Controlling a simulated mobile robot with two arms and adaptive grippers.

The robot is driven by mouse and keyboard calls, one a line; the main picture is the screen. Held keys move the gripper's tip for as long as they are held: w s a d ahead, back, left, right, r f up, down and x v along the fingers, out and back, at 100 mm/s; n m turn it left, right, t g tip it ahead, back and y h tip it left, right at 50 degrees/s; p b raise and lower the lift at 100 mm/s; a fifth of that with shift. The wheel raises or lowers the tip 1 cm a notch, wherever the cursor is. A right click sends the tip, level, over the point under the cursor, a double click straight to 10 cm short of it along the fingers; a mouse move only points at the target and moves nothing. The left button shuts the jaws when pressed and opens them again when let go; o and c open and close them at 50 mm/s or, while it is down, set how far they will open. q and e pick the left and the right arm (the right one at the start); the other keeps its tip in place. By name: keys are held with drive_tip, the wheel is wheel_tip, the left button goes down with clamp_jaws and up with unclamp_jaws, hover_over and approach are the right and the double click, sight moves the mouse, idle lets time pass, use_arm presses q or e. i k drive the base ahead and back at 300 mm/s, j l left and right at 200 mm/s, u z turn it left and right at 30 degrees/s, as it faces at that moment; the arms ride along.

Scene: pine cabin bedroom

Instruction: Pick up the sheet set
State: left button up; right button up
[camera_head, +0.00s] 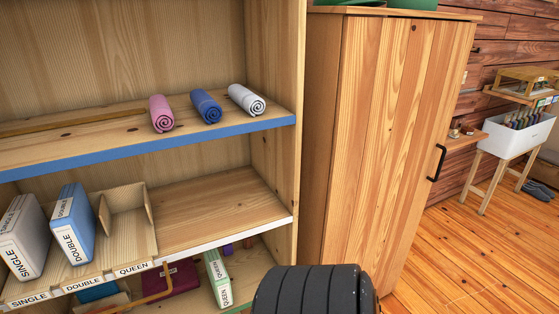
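Sheet sets stand in a pine shelf unit at the left. A grey set marked SINGLE (24,240) and a blue set marked DOUBLE (74,224) lean on the middle shelf, over labels of the same words. The place above the QUEEN label (134,269) is empty. Neither gripper is in view. A black ribbed part of my own arm shows at the bottom centre.
Rolled towels in pink (161,113), blue (206,106) and white (246,99) lie on the blue-edged shelf (150,146). A dark red item (175,279) lies low. A tall wooden cabinet (382,130) stands right of the shelves. Floor (475,265) is clear at right.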

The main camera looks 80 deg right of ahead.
sight(219, 281)
drive_tip(key=z, duration=1.85)
